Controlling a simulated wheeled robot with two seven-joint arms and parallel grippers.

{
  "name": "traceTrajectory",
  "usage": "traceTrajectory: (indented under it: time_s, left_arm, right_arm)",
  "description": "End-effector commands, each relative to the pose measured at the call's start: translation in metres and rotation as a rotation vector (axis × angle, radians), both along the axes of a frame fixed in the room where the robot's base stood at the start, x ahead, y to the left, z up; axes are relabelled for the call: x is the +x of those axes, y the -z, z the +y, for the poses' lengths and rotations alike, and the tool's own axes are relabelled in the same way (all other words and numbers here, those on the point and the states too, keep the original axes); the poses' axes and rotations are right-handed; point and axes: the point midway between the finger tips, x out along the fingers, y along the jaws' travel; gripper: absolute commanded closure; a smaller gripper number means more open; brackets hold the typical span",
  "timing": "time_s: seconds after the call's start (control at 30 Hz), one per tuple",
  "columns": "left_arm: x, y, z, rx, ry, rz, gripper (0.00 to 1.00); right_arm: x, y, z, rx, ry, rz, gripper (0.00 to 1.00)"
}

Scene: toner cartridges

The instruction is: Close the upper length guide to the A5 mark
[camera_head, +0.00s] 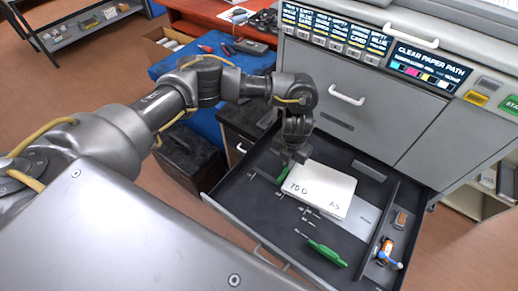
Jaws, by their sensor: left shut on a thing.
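The drawer (245,205) is pulled out of the grey machine. A white paper stack (322,190) marked "75 G" and "A5" lies flat in it. My left gripper (298,153) reaches down at the stack's upper-left corner. It is shut on a small grey piece there, which looks like the upper length guide; the fingers hide most of it, and I cannot tell whether it touches the paper. My right gripper is out of view.
A green-handled tool (327,254) and small loose parts lie at the drawer's front. A side compartment holds an orange and blue item (386,252). The machine's front (350,110) rises behind.

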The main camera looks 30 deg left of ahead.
Motion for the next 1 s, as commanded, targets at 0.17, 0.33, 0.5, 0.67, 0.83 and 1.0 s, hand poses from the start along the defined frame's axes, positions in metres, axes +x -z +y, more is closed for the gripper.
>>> traceTrajectory:
  time_s: [0.17,0.33,0.5,0.67,0.83,1.0]
  left_arm:
    - [-0.002,0.001,-0.014,-0.002,0.001,0.002,1.0]
    - [-0.004,0.0,-0.026,-0.002,0.002,0.002,1.0]
    - [-0.006,0.001,-0.038,-0.002,0.001,0.002,1.0]
    - [-0.007,0.001,-0.049,-0.003,0.002,0.001,1.0]
    - [-0.009,0.0,-0.061,-0.003,0.002,0.001,1.0]
    - [-0.011,0.001,-0.073,-0.002,0.002,0.001,1.0]
  right_arm:
    - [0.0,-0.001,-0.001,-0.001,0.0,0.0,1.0]
    - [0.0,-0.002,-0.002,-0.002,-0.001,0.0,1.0]
    - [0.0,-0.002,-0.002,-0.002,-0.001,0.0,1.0]
    - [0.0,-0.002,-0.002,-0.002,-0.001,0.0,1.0]
    - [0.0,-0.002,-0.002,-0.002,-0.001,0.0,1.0]
    - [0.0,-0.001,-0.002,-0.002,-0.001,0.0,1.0]
